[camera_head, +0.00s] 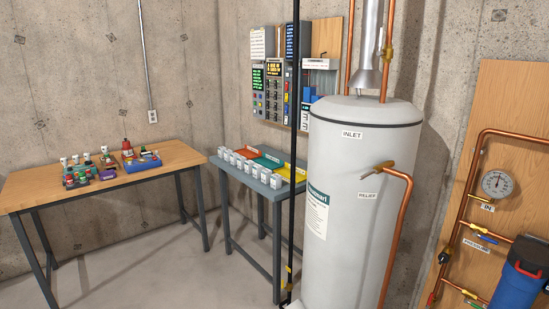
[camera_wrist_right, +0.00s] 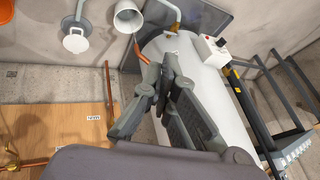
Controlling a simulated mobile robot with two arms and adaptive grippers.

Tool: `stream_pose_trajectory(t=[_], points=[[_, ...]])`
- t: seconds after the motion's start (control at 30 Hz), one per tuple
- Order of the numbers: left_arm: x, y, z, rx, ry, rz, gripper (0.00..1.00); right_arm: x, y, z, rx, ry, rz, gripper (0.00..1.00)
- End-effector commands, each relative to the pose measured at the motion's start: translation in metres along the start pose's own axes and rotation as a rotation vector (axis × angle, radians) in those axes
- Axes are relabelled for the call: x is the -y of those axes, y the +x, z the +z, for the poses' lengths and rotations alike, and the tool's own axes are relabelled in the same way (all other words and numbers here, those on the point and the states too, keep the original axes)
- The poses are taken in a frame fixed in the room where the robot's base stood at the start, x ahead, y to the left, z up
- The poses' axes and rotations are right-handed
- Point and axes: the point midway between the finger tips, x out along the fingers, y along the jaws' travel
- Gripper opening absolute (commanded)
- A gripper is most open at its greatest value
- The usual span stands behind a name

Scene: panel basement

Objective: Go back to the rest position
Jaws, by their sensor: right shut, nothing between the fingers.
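My right gripper (camera_wrist_right: 161,78) shows in the right wrist view, with its dark grey fingers closed together and nothing held. Behind it in that view is a white cylindrical tank (camera_wrist_right: 195,62); the gripper looks apart from it, but the distance is hard to judge. Neither gripper shows in the head view. My left gripper is out of sight.
The tank (camera_head: 345,180) stands right of centre with copper pipes. A wooden panel (camera_head: 500,110) with a gauge (camera_head: 496,184) is at the right. A grey table (camera_head: 264,188) holds white boxes and coloured trays. A wooden workbench (camera_head: 40,188) is at the left. Floor shows between them.

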Motion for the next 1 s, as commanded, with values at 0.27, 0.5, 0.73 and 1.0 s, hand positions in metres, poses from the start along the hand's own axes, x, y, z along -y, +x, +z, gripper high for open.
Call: stream_pose_trajectory(t=[0.27,0.5,0.73,1.0], points=[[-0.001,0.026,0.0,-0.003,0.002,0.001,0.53,-0.127,0.011,0.185,0.18,-0.396,0.123,0.0],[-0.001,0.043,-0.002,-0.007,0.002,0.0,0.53,-0.219,-0.021,0.325,0.354,-0.725,0.144,0.0],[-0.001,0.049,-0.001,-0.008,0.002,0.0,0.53,-0.261,-0.052,0.394,0.45,-0.895,0.123,0.0],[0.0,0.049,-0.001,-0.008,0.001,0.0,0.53,-0.266,-0.057,0.402,0.463,-0.919,0.118,0.0]])
